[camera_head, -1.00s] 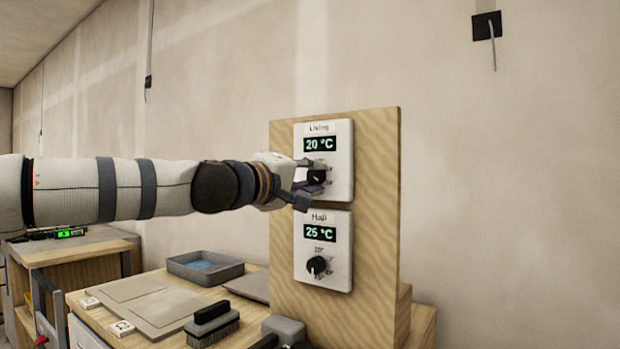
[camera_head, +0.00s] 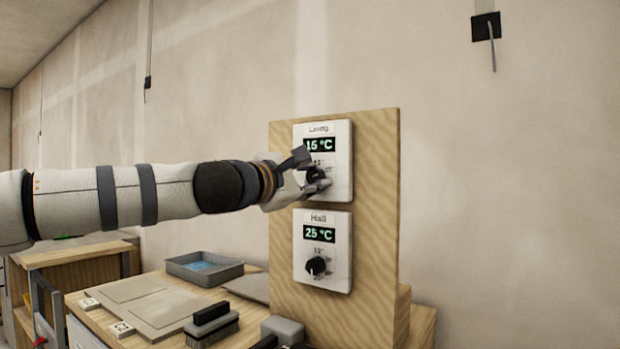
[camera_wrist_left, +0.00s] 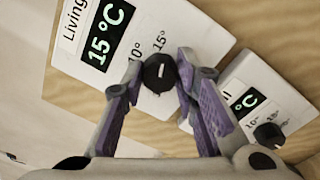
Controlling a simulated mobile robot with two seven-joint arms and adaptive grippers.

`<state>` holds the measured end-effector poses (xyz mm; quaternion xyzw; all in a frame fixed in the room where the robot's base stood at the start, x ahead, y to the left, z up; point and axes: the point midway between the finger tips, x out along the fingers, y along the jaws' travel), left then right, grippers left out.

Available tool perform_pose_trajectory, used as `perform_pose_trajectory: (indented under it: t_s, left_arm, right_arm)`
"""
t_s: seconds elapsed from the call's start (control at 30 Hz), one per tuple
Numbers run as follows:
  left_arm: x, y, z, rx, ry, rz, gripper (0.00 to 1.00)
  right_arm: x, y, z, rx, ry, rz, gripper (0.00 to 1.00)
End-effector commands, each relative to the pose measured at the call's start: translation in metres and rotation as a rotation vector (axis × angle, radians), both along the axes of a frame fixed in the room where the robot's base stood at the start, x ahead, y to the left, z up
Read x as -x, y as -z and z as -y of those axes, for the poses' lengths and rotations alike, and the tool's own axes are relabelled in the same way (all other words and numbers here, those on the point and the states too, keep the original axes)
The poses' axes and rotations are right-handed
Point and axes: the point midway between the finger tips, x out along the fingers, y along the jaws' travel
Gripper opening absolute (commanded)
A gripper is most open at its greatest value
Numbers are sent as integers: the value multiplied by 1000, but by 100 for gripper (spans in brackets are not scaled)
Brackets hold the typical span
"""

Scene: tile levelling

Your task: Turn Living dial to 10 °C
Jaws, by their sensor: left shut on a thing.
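The white Living thermostat (camera_head: 341,160) is on the upper part of an upright wooden board, and its display (camera_head: 319,145) reads 15 °C. Its black dial (camera_wrist_left: 159,72) shows between the purple-padded fingers of my left gripper (camera_wrist_left: 160,74) in the left wrist view. The gripper is shut on the dial. The dial's white pointer mark is visible, with 10° and 15° printed near it. In the head view my left gripper (camera_head: 311,173) reaches the dial from the left and partly covers it. My right gripper is not in view.
The Hall thermostat (camera_head: 341,255) sits just below on the same wooden board (camera_head: 380,200), reading 25 °C, with its own black dial (camera_head: 316,266). On the bench are a grey tray (camera_head: 205,267), flat tiles (camera_head: 160,308) and a brush (camera_head: 212,325).

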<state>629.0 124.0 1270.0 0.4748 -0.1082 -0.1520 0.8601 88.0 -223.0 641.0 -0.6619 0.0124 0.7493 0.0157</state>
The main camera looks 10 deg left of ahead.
Motion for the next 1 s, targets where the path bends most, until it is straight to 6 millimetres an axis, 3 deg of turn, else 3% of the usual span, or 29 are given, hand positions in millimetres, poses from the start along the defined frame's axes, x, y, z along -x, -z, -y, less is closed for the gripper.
perform_pose_trajectory:
  t_s: [1.0]
  left_arm:
    - [0,-2,-1,869,1,-357,0]
  right_arm:
    - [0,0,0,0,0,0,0]
